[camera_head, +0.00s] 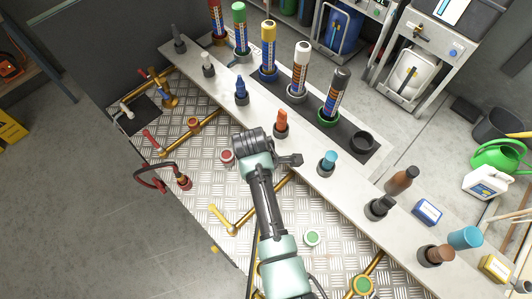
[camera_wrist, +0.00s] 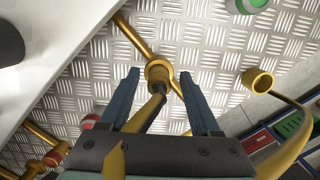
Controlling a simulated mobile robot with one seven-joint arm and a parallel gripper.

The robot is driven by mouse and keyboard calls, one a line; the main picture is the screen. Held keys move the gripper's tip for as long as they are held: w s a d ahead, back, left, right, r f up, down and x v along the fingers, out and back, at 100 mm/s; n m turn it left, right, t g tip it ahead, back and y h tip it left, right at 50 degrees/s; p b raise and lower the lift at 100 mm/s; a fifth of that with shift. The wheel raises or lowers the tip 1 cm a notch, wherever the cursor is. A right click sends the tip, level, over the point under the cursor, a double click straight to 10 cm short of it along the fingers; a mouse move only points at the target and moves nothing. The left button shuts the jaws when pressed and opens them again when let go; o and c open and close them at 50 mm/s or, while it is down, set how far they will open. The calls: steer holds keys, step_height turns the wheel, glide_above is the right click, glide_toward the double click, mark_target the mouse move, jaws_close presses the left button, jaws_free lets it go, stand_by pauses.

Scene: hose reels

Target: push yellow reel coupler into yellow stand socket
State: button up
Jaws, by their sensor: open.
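My gripper (camera_wrist: 160,76) is open in the wrist view, its two dark blue fingers apart. In the head view its dark body (camera_head: 252,143) is over the metal plate and hides what is under it. A yellow-brass ring-shaped fitting (camera_wrist: 158,70) lies between and just beyond the fingertips, joined to a brass pipe (camera_wrist: 136,36). A yellow tube (camera_wrist: 146,114) runs between the fingers towards this fitting; I cannot tell whether it is seated. An open yellow-brass cup (camera_wrist: 258,80) stands to the right, outside the fingers. I cannot tell surely which piece is the coupler and which the socket.
A pale ledge (camera_head: 345,190) with several coloured bottles and nozzles runs diagonally behind the diamond plate (camera_head: 195,155). A green-topped button (camera_head: 312,238) is nearby.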

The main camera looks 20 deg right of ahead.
step_height(320, 180, up, 12)
steer(key=a, duration=0.1)
steer(key=shift+w+a, duration=0.25)
steer(key=shift+w, duration=0.15)
steer(key=shift+f, duration=0.1)
steer(key=w+a+r+m+t, duration=0.1)
steer(key=w+r+m+t, duration=0.1)
steer(key=w+r+t, duration=0.6)
steer(key=w+a+r+m+t, duration=0.2)
steer(key=w+r+t, duration=0.1)
steer(key=r, duration=0.5)
steer(key=w+a+r+m+t, duration=0.1)
steer(key=w+r+t, duration=0.15)
steer(key=r, duration=0.65)
steer(key=w+a+r+m+t, duration=0.2)
steer(key=w+r, duration=0.1)
steer(key=r, duration=0.5)
steer(key=s+a+r+m+t, duration=0.1)
steer(key=s+r+t, duration=0.3)
steer(key=r, duration=0.5)
steer(key=s+a+r+m+t, duration=0.2)
steer(key=s+r+m+t, duration=0.1)
steer(key=s+r, duration=0.4)
steer(key=s+a+r+m+t+y, duration=0.1)
steer(key=s+r+t, duration=0.4)
steer(key=r, duration=0.8)
steer(key=shift+s+a+r+m+t, duration=0.15)
steer(key=shift+s+a+m+t, duration=0.2)
steer(key=shift+s+a+m, duration=0.2)
